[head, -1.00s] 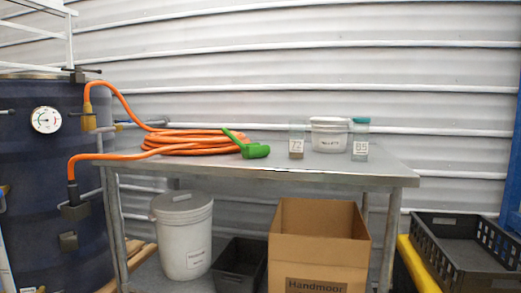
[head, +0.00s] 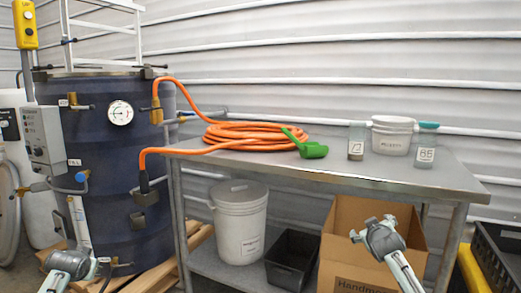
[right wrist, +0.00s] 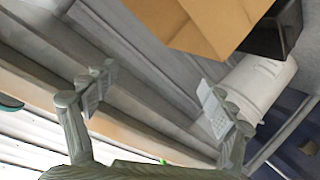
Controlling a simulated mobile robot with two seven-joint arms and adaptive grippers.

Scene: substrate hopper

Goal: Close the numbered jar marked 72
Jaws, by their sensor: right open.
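The jar marked 72 (head: 356,143) is a small clear container with a dark layer at its bottom, standing upright on the metal table (head: 290,163). No coloured lid shows on its top. The similar jar marked 85 (head: 426,151) stands to its right with a teal lid (head: 428,125). My right gripper (head: 374,230) is in front of and below the tabletop, apart from both jars. In the right wrist view its spread fingers (right wrist: 156,95) hold nothing. My left gripper (head: 72,258) is low at the left, by the drum; its jaws are unclear.
A white tub (head: 392,136) stands behind the jars. An orange hose (head: 250,137) and a green scoop (head: 312,150) lie left of them. Below are a lidded bucket (head: 239,225), a black bin (head: 291,257) and a cardboard box (head: 345,255). A dark drum (head: 120,190) stands left.

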